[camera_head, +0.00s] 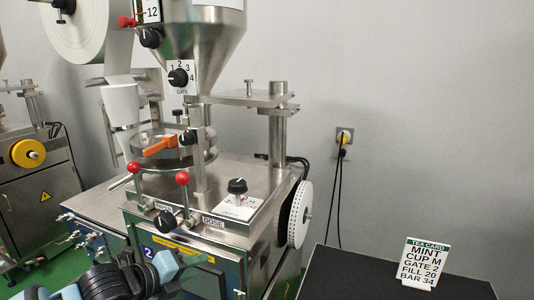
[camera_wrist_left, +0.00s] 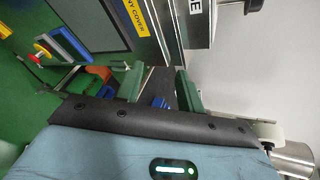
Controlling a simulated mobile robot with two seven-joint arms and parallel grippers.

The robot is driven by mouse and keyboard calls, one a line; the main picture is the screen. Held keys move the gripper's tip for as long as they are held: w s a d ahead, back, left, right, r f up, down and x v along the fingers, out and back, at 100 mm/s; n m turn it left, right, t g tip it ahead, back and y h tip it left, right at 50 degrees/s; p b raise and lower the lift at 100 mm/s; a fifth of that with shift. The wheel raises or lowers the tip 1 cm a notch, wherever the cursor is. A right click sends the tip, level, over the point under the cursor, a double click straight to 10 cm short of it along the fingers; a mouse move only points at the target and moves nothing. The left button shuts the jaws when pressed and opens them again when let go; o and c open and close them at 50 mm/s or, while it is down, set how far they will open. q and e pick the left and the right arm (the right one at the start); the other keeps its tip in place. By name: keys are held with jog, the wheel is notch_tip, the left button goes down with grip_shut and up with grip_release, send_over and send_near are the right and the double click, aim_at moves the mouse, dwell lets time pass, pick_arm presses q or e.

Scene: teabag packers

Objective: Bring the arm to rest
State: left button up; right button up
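My left arm (camera_head: 105,280), black and light blue, is low at the left in the head view, in front of the steel packing machine (camera_head: 215,180). In the left wrist view my left gripper (camera_wrist_left: 158,76) has its two green fingers apart, with a gap between them. I see nothing held between them. The arm's blue wrist cover with a green light strip fills the bottom of that view. My right gripper is not in view.
The machine carries a hopper (camera_head: 205,45), an orange lever (camera_head: 160,146), red-ball levers (camera_head: 182,178) and a dose knob (camera_head: 237,186). A tea card (camera_head: 426,262) stands on the black table (camera_head: 345,280) at right. A second machine (camera_head: 35,190) is at far left.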

pick_arm(q)
jog(key=s+d+f+n, duration=0.2)
jog(key=s+f+n, duration=0.5)
jog(key=f+n, duration=0.15)
jog(key=s+d+f+n, duration=0.3)
jog(key=s+f+n, duration=0.4)
jog(key=f, duration=0.3)
jog(key=s+a+f+n+y, duration=0.3)
jog(key=s+f+n, duration=0.3)
jog(key=s, duration=0.5)
jog(key=s+a+f+n+g+y, duration=0.1)
jog(key=s+a+f+n+y, duration=0.2)
jog(key=s, duration=0.7)
notch_tip(320, 180, down, 5)
jog(key=a+n, duration=0.2)
jog(key=n, duration=0.2)
jog(key=shift+s+a+g, duration=0.3)
jog(key=shift+s, duration=0.1)
